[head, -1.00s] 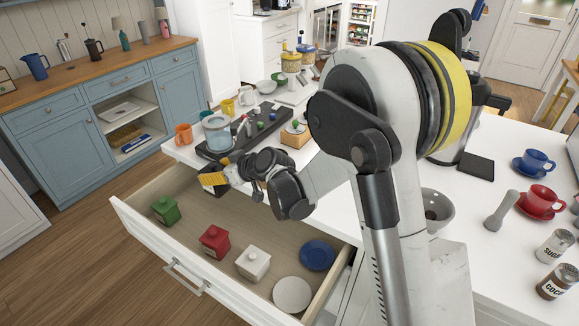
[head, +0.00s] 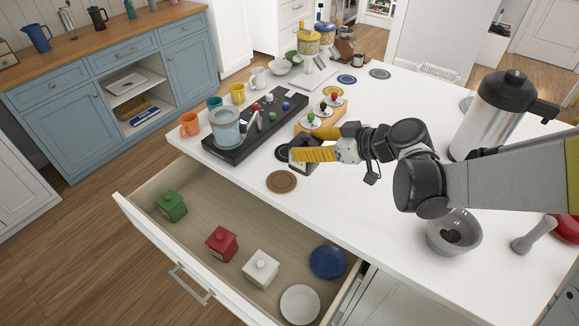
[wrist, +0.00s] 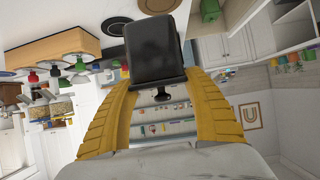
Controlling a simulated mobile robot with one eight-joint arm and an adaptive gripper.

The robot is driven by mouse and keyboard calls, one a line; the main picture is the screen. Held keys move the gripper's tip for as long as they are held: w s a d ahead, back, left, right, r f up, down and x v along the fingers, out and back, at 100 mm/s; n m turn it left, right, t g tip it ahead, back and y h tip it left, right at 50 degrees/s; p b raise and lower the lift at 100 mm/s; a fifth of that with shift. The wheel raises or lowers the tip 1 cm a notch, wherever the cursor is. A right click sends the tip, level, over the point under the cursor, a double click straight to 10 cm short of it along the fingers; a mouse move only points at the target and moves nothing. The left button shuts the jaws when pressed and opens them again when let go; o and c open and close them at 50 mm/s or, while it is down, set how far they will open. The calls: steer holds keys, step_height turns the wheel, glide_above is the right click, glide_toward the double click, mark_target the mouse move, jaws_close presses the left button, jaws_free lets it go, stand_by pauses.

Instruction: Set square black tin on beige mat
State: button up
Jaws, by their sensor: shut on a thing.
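My gripper (head: 312,154) is shut on the square black tin (head: 302,160), its yellow fingers on either side of it. In the wrist view the dark tin (wrist: 157,50) sits between the fingers, with its knob towards the camera. The tin is over the white counter, close to a round black mat (head: 282,152); I cannot tell its exact height. The beige mat appears to be the round tan-brown one (head: 282,182) near the counter's drawer-side edge. It is bare, and the tin is beyond it, apart from it.
The open drawer (head: 190,238) holds green, red and white tins and two plates. A black tray (head: 240,146) with a glass container stands left of the gripper. A wooden block (head: 310,122) with coloured knobs stands behind.

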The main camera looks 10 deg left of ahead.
steer(key=a+f+b, duration=0.1)
steer(key=a+f, duration=0.1)
steer(key=a+f+b, duration=0.1)
steer(key=a+f, duration=0.1)
steer(key=f, duration=0.1)
steer(key=a+f+b, duration=0.1)
steer(key=a+f, duration=0.1)
steer(key=f, duration=0.1)
steer(key=shift+w+a+f+b, duration=0.1)
steer(key=shift+w+a+b, duration=0.15)
steer(key=shift+b, duration=0.1)
steer(key=shift+s, duration=0.1)
steer(key=o, duration=1)
steer(key=shift+f, duration=0.1)
steer(key=o, duration=0.4)
